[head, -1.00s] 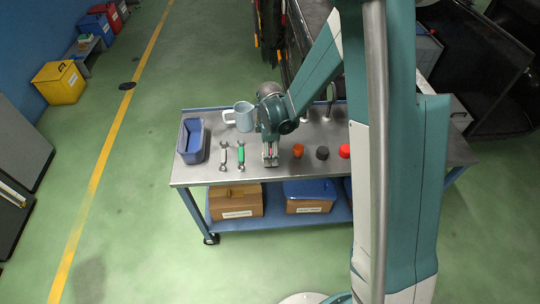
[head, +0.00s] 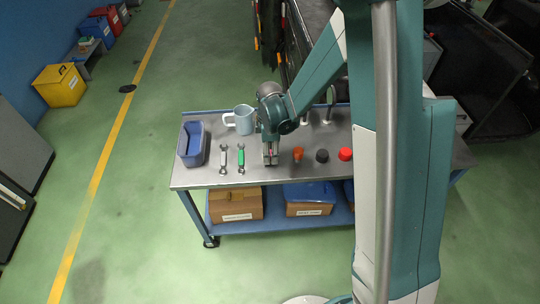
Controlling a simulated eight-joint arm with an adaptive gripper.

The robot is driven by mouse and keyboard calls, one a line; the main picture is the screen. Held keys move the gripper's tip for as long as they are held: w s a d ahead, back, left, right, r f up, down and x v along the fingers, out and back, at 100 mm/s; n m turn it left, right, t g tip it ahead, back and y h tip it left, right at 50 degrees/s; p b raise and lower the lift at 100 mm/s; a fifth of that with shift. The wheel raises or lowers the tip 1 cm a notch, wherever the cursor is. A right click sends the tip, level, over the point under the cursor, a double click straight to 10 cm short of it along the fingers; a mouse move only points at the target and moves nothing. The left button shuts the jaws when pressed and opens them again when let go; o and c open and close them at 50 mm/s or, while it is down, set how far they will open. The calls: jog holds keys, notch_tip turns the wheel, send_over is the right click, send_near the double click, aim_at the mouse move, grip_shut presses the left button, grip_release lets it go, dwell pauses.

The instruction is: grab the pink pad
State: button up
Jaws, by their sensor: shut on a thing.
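My gripper (head: 270,158) points down at the front middle of the grey metal cart top (head: 215,178). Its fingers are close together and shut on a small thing. A small pinkish patch, the pink pad (head: 270,150), shows between the fingers; most of it is hidden by them. I cannot tell whether the pad is clear of the cart top.
Left of my gripper are a green wrench (head: 241,158), a white wrench (head: 223,158), a blue bin (head: 192,143) and a light blue mug (head: 241,119). Right of it are orange (head: 298,153), dark (head: 322,156) and red (head: 345,154) knobs.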

jog(key=shift+r+p, duration=0.55)
jog(key=shift+r, duration=3.8)
